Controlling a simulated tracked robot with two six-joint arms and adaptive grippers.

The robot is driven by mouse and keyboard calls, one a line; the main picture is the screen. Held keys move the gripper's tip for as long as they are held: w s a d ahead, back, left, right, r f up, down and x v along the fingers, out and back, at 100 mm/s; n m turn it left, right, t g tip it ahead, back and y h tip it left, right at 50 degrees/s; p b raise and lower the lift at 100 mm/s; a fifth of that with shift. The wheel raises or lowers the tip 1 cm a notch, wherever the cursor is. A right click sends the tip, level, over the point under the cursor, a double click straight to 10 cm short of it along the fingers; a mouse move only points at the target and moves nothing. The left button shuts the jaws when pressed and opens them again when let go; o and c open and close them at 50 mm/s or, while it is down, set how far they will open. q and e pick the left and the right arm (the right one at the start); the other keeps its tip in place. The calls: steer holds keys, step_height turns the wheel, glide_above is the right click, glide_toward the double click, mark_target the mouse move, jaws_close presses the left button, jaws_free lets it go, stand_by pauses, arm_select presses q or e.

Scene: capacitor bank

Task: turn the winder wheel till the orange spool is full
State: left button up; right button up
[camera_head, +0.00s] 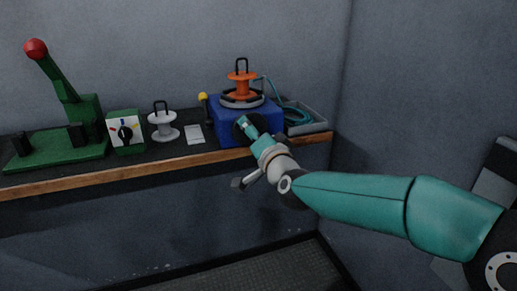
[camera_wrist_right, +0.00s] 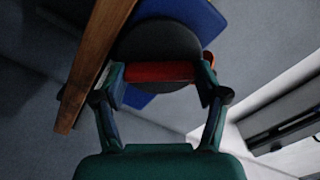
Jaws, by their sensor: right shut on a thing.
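The orange spool (camera_head: 241,84) stands on top of the blue winder box (camera_head: 265,124) at the back right of the bench. How much is wound on it is too small to tell. My right gripper (camera_head: 246,127) is at the front of the box and hides most of the dark winder wheel (camera_head: 237,134). In the right wrist view the wheel (camera_wrist_right: 158,42) is a dark disc before the blue box (camera_wrist_right: 197,16). My right gripper (camera_wrist_right: 160,84) is shut on the wheel's red handle (camera_wrist_right: 158,72), which lies between the fingers. My left gripper is not in view.
A teal cable (camera_head: 270,86) runs from the spool area to a grey tray (camera_head: 314,124) at right. A yellow-topped lever (camera_head: 203,97) stands left of the box. Farther left are a white card (camera_head: 194,134), a white spool (camera_head: 163,126), a green switch box (camera_head: 125,130) and a red-knobbed green lever (camera_head: 65,95).

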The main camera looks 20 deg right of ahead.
steer(key=shift+d+f+m+b, duration=0.1)
steer(key=shift+f+m+b, duration=0.05)
steer(key=shift+m+b, duration=1.6)
steer(key=shift+d+f+m+b, duration=0.1)
steer(key=shift+m+b, duration=1.2)
steer(key=shift+m, duration=0.75)
steer(key=o, duration=1.2)
steer(key=shift+c, duration=0.2)
steer(key=shift+a+r, duration=0.1)
steer(key=s, duration=1.2)
steer(key=shift+d, duration=0.25)
